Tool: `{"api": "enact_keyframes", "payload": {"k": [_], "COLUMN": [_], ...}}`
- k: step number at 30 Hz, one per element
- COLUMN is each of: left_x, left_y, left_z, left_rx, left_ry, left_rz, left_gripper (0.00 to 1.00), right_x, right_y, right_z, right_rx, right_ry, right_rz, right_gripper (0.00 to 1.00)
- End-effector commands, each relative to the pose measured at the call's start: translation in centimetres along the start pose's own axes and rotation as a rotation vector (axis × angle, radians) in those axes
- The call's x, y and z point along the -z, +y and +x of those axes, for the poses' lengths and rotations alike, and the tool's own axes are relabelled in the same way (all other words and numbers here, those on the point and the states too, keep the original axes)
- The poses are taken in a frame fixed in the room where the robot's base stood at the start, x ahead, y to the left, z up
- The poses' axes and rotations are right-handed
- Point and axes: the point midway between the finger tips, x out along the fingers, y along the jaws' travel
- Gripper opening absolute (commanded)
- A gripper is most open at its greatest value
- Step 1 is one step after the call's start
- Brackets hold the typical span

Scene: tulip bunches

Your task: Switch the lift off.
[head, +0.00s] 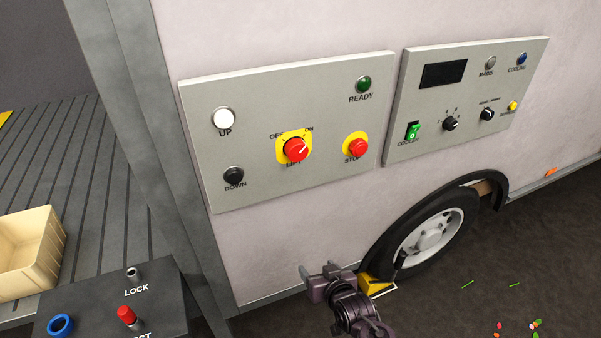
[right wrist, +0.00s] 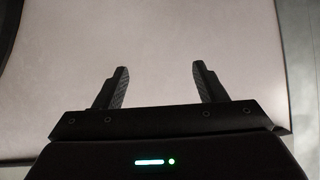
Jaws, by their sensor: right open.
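The LIFT switch (head: 295,150) is a red rotary knob on a yellow plate, on the left grey panel (head: 240,180) of the vehicle's wall. Its white mark points up and to the right, toward the ON label. The OFF label is at its upper left. My right gripper (head: 318,270) is well below the panel, in front of the lower wall and near the wheel. It is apart from the knob. In the right wrist view its two fingers (right wrist: 162,88) are spread with nothing between them, facing the plain pale wall. My left gripper is not in view.
A red STOP button (head: 357,147), white UP button (head: 224,119), black DOWN button (head: 234,175) and green READY lamp (head: 364,84) surround the switch. Another panel (head: 400,150) is to the right. A control box (head: 95,305) and cream crate (head: 25,255) are at lower left.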

Motion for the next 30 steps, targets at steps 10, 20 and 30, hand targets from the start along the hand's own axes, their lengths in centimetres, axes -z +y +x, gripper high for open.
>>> {"api": "enact_keyframes", "payload": {"k": [10,20,30], "left_x": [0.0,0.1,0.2], "left_y": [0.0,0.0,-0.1], "left_z": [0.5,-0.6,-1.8], "left_rx": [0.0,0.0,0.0], "left_ry": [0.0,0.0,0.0], "left_rz": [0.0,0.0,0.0], "left_gripper": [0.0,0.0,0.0], "right_x": [24.8,28.3,30.2], "right_y": [-5.1,-5.9,-6.2], "right_z": [-11.0,-10.3,-6.3], "right_rx": [0.102,0.112,0.11], "right_ry": [0.457,0.498,0.496], "right_rz": [0.022,0.024,0.024], "right_gripper": [0.65,0.65,0.65]}}
